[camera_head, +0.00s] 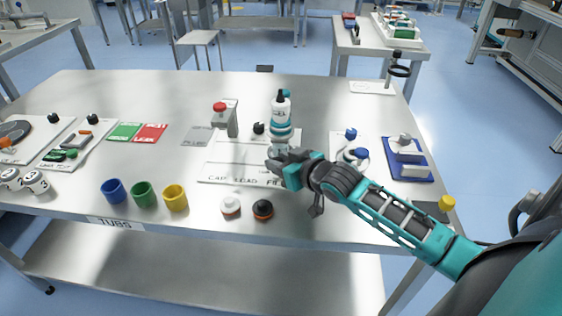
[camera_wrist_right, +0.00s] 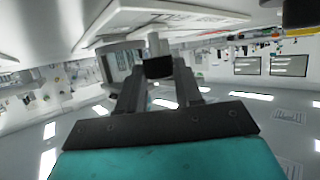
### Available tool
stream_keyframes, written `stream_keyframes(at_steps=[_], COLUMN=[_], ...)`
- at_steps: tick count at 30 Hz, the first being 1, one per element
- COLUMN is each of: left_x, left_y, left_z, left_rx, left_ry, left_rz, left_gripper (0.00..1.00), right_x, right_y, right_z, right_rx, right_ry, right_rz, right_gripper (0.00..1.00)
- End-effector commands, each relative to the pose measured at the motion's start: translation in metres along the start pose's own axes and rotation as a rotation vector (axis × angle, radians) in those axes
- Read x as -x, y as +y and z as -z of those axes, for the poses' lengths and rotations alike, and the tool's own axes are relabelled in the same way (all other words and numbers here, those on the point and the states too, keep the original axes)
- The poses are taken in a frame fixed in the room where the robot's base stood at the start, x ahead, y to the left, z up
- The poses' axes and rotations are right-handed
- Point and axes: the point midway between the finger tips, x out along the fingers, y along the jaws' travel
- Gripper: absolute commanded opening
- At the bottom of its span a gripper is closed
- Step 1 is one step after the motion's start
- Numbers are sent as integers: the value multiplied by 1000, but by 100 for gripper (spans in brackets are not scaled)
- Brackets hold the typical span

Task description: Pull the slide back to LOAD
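The slide's white station plate (camera_head: 228,170) lies near the table's front edge, with CAP, LOAD and a partly covered FILL printed along it. A white bottle with teal bands (camera_head: 281,112) stands upright at the plate's right end, above the FILL label. My right gripper (camera_head: 277,160) is low at the front of the bottle, covering the slide's near part. In the right wrist view, my right gripper (camera_wrist_right: 158,75) has its fingers on both sides of a small dark block (camera_wrist_right: 157,67), which looks like the slide's handle. My left gripper is out of view.
A grey post with a red top (camera_head: 221,118) stands left of the bottle. Blue, green and yellow tubs (camera_head: 144,195) and two round caps (camera_head: 231,207) sit along the front edge. A blue tray (camera_head: 408,172) is at right.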

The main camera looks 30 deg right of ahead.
Motion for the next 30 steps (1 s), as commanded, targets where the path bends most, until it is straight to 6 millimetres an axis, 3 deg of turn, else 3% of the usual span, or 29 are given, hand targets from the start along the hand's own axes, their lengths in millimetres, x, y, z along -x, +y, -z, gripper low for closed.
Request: stream_keyframes(at_steps=[10,20,30], left_x=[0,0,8], left_y=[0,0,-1], left_z=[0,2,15], left_rx=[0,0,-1], left_ry=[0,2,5], left_rz=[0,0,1], left_gripper=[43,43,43], right_x=[0,-1,-40], right_y=[0,-2,-43], right_z=[0,1,18], right_rx=[0,-1,-6], right_ry=[0,0,1], right_rz=[0,1,1], right_gripper=[1,0,0])
